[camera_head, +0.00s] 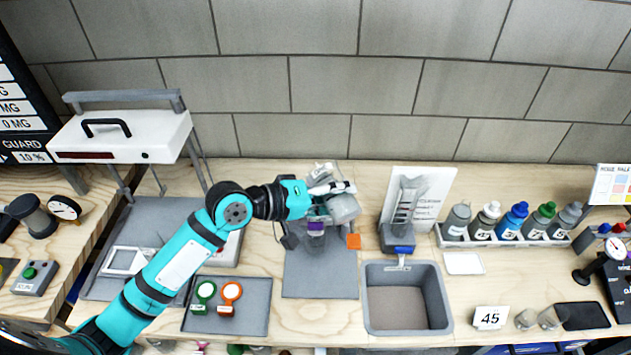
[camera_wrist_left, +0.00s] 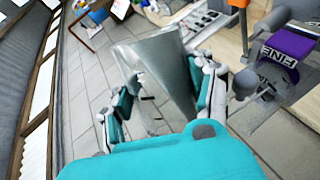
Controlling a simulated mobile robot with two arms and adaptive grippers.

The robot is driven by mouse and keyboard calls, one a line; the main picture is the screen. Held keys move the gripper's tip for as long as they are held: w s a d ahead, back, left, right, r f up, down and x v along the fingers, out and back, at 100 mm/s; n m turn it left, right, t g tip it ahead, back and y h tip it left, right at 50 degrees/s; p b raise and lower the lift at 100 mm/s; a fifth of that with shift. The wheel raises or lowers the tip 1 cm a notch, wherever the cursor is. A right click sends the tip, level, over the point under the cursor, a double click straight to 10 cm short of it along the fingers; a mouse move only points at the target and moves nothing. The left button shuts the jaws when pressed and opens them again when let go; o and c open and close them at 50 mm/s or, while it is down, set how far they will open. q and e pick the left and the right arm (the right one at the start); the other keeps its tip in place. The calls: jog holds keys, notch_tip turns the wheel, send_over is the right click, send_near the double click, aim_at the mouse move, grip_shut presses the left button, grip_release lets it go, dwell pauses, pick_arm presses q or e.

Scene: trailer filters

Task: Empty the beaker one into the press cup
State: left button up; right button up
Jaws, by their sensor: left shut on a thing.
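My left gripper (camera_head: 335,190) is shut on a clear glass beaker (camera_wrist_left: 163,70), which lies between its two fingers in the left wrist view. In the head view the beaker (camera_head: 344,208) looks tilted, above the back of a grey mat. Just beside and below it is a grey device with a purple band (camera_head: 316,228). In the left wrist view the purple band (camera_wrist_left: 290,45) carries lettering and the beaker is apart from it. I cannot tell for certain whether this device holds the press cup; my gripper hides much of it. The beaker's contents cannot be made out.
An orange block (camera_head: 354,241) is close to the device. A grey basin (camera_head: 404,333) and a blue-and-grey stand (camera_head: 398,240) are to the right. Several bottles (camera_head: 515,220) stand in a rack. Two small glasses (camera_head: 550,317) stand at the right. A tray (camera_head: 252,325) holds green and orange items.

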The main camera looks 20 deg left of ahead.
pick_arm(q)
jog(key=shift+w+r, duration=0.15)
jog(key=shift+w, duration=0.1)
jog(key=shift+s+a+r+n+p, duration=0.1)
jog(key=shift+s+n+p, duration=0.05)
jog(key=shift+n+p, duration=0.2)
jog(key=shift+w, duration=0.25)
jog(key=shift+s+a+r+p, duration=0.1)
jog(key=shift+a+r+p, duration=0.05)
jog(key=shift+p, duration=0.15)
jog(key=shift+w+n+g, duration=0.25)
jog(key=shift+g, duration=0.05)
jog(key=shift+s+a+r, duration=0.1)
jog(key=shift+s+r, duration=0.05)
jog(key=shift+r, duration=0.05)
jog(key=shift+w+h+p, duration=0.25)
jog(key=shift+h+p, duration=0.05)
jog(key=shift+s, duration=0.2)
